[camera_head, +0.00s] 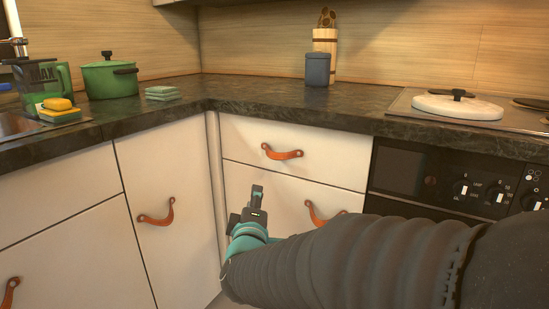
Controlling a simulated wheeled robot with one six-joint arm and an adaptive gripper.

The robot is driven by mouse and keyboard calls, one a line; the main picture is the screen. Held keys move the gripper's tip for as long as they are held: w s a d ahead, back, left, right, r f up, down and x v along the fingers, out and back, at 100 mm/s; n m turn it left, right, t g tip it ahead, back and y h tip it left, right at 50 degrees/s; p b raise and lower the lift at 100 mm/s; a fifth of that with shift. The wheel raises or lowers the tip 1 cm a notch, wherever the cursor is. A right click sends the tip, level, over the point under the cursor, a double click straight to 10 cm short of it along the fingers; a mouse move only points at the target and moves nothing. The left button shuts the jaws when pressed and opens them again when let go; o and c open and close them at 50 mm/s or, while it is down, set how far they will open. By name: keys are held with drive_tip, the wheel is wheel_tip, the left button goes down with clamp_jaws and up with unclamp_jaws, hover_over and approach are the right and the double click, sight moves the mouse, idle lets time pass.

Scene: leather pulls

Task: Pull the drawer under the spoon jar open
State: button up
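The spoon jar (325,42) is a pale wooden holder with wooden spoons, on the counter near the back wall. Below the counter there is a white drawer front (335,155) with an orange-brown leather pull (282,153). It looks shut. My gripper (257,192) is in front of the cabinet front, below and left of this pull, and apart from it in the picture. It is seen from behind and small, so I cannot tell if its fingers are open. Nothing shows in it.
A lower front with its own leather pull (322,213) is partly hidden by my arm. A left cabinet door has another pull (157,213). The oven (430,180) stands right. A blue-grey canister (317,69) and green pot (110,80) are on the counter (250,98).

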sight(275, 156)
wheel_tip(275, 156, up, 4)
drive_tip(key=d+n+t+h, duration=0.2)
drive_tip(key=d+h, duration=0.1)
drive_tip(key=x, duration=1.3)
drive_tip(key=shift+w+a+f, duration=0.15)
drive_tip(key=shift+f, duration=0.25)
clamp_jaws()
